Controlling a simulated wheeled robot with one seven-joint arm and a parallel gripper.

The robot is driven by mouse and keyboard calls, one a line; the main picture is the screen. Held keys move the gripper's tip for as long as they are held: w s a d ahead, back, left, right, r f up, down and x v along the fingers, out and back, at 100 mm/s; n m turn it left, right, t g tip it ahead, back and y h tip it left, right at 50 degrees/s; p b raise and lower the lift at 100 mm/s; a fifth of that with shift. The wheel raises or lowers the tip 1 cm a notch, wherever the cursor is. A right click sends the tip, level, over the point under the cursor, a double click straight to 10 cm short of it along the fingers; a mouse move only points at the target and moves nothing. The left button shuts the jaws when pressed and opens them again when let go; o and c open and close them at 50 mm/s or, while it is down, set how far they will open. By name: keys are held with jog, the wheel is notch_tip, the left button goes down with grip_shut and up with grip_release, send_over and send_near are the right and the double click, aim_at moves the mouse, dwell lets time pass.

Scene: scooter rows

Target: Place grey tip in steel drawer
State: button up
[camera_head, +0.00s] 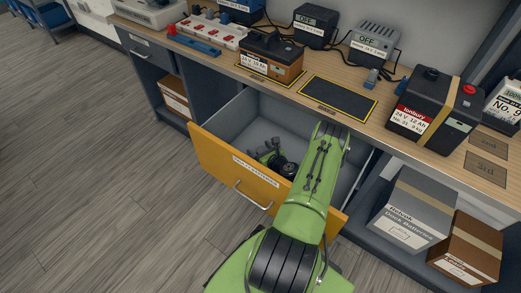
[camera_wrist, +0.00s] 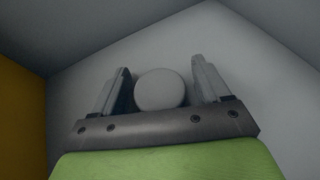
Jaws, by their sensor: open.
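An open drawer with an orange front (camera_head: 235,172) and grey metal inner walls extends from under the bench. My gripper (camera_head: 264,153) reaches down inside it, partly hidden by my green arm. In the wrist view my gripper (camera_wrist: 162,85) has its two fingers spread apart. A round, light grey piece (camera_wrist: 161,90), which looks like the grey tip, lies between them with narrow gaps on both sides. The drawer's grey inner surfaces (camera_wrist: 110,65) are behind it. I cannot tell whether the grey piece touches the drawer floor. It is not distinguishable in the head view.
The bench top carries a brown-and-black battery (camera_head: 270,60), a black Tonbury battery (camera_head: 435,112), chargers marked OFF (camera_head: 374,42) and a power strip (camera_head: 212,30). An empty yellow-edged mat (camera_head: 338,98) lies between the batteries. Boxes (camera_head: 413,208) stand on the right shelf. Floor at left is clear.

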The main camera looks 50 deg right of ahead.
jog(key=shift+r, duration=0.1)
jog(key=p+v, duration=0.2)
jog(key=v, duration=0.4)
jog(key=shift+s+r+p, duration=0.2)
jog(key=shift+s+p, duration=0.05)
jog(key=shift+p, duration=0.1)
jog(key=shift+s+a, duration=0.2)
jog(key=shift+s, duration=0.25)
